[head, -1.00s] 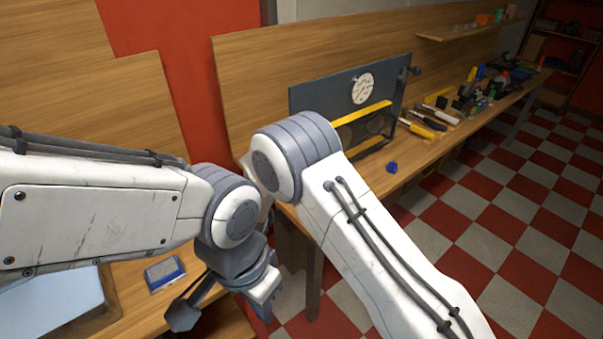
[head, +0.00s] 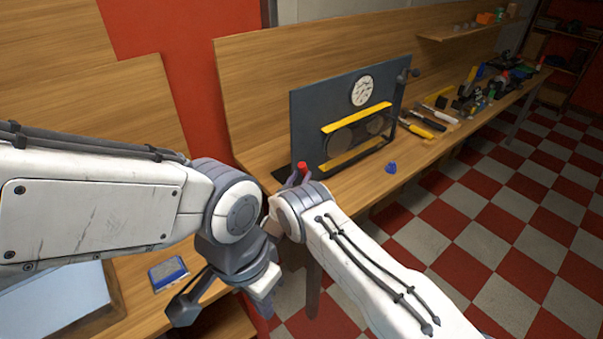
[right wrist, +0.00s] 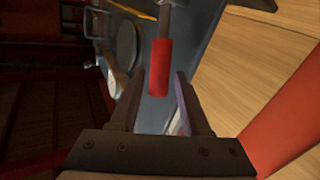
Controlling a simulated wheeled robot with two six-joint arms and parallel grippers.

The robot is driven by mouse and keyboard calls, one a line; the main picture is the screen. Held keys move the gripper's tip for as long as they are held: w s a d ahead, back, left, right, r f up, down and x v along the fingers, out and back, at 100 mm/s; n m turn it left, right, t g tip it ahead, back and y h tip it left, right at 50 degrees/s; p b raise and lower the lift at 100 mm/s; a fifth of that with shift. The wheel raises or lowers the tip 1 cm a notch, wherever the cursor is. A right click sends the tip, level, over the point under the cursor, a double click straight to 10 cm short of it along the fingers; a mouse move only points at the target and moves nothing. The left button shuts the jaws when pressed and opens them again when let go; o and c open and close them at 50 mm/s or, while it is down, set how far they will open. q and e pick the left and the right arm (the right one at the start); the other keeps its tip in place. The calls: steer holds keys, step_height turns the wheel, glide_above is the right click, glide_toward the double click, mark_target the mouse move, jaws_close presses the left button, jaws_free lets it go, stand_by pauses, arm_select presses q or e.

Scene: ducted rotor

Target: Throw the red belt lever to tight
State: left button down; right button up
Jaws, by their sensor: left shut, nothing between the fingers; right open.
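The red belt lever (head: 302,166) stands at the lower left corner of a dark blue-grey panel (head: 309,104) on the bench. My right gripper (head: 298,178) is open at the lever. In the right wrist view the lever's red grip (right wrist: 160,66) lies between and just ahead of the open fingertips (right wrist: 159,78), with no clear contact. A metal rod runs from the far end of the grip. My left gripper (head: 265,304) is shut and empty, low beside the bench's front edge. The lever's base is hidden in the head view.
The panel carries a white dial (head: 363,90), yellow bars (head: 357,117) and round wheels. A blue-grey box (head: 167,273) is near my left arm.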

steer(key=shift+x, duration=0.75)
jaws_close()
stand_by(1.0)
